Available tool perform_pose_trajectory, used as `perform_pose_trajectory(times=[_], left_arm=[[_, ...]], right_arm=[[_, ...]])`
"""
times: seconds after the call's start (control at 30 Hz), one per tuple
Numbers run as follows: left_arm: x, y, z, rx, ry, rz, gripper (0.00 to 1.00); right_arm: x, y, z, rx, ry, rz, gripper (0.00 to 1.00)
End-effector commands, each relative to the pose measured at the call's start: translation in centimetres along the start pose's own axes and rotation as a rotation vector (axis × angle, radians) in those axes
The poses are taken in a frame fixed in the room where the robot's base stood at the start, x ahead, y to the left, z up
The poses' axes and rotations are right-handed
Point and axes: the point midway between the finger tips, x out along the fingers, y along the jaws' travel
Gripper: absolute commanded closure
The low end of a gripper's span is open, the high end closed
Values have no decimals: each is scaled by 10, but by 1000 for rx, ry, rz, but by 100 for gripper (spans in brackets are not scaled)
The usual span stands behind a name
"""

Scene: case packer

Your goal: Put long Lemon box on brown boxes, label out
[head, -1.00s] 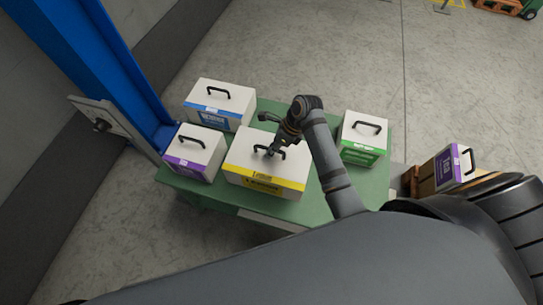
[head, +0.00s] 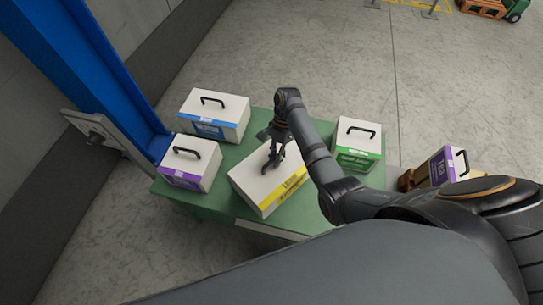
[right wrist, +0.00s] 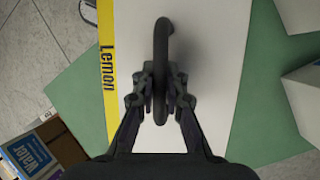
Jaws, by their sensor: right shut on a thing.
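The long Lemon box (head: 254,185), white with a yellow label band, is at the front middle of the green table, turned at an angle. Its yellow Lemon label (right wrist: 104,67) runs down its left side in the right wrist view. My right gripper (head: 273,162) is above the box, and in the right wrist view (right wrist: 160,88) its fingers are shut on the black handle (right wrist: 162,45). I cannot tell whether the box is off the table. Brown boxes (head: 411,178) show partly at the right, under a purple-labelled Tea box (head: 441,166). My left gripper is not in view.
On the green table (head: 262,122) stand a blue-labelled box (head: 222,108), a purple-labelled box (head: 187,162) and a green-labelled box (head: 357,140) close to the Lemon box. A blue post (head: 88,65) rises at the left. A blue Water box (right wrist: 28,153) shows in the right wrist view.

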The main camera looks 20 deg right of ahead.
Motion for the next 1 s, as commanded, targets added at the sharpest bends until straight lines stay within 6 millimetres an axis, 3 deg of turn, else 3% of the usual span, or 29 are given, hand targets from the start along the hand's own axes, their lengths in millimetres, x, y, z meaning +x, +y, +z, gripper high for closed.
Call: perform_pose_trajectory(times=[0.4, 0.6, 0.8, 1.0], left_arm=[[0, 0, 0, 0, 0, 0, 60], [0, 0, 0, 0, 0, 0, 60], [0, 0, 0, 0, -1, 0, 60], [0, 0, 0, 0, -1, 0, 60]], right_arm=[[2, 8, -15, -714, 157, 295, 100], [-1, 12, -19, -977, 215, 403, 100], [-4, 14, -20, -1101, 242, 454, 100], [-4, 15, -21, -1119, 246, 462, 100]])
